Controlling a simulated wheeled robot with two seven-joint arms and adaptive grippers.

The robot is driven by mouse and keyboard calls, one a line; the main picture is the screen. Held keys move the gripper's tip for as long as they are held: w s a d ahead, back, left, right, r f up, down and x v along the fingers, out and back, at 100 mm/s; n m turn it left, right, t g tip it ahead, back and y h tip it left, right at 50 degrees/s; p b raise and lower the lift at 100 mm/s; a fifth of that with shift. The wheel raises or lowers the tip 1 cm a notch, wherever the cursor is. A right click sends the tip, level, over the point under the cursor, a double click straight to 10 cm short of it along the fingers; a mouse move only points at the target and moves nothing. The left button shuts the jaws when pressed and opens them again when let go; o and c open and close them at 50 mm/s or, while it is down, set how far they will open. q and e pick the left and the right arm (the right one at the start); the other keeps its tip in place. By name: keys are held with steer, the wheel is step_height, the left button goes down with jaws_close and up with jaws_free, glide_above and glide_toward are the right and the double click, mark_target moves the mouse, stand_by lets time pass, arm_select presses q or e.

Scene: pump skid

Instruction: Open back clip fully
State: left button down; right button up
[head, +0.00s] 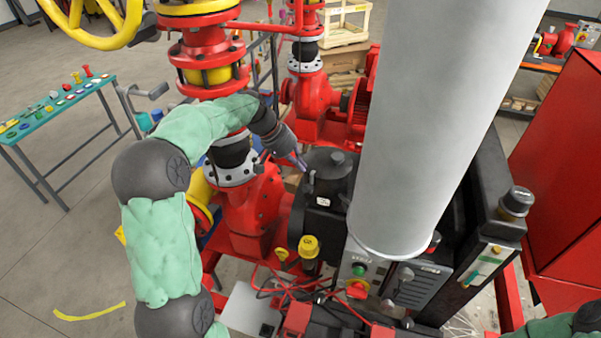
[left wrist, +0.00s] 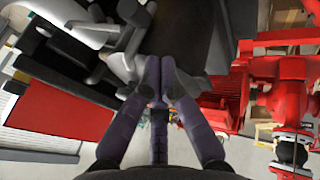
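A black round housing (head: 328,182) with a capped lid stands on the skid beside the grey column. A small silver clip (head: 323,202) shows on its near side; the back clip cannot be made out in the head view. My left gripper (head: 301,164) is at the housing's upper left, near the lid's rim. In the left wrist view, its purple fingers (left wrist: 161,72) come together at the tips, against or just in front of a dark surface (left wrist: 185,35). Nothing is seen between them, and contact is unclear. My right gripper is out of view.
Red pipework and a flanged valve (head: 205,62) stand behind my left arm. A control box (head: 358,270) with buttons and red cables are in front. A red cabinet (head: 565,170) is at right, and a teal table (head: 60,108) with small parts is at left.

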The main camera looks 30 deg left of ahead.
mark_target(308, 186)
arm_select(q)
steer(key=shift+s+d+f, duration=0.35)
steer(key=shift+s+f, duration=0.05)
steer(key=shift+f, duration=0.15)
steer(key=shift+s+d+f, duration=0.35)
steer(key=shift+f, duration=0.2)
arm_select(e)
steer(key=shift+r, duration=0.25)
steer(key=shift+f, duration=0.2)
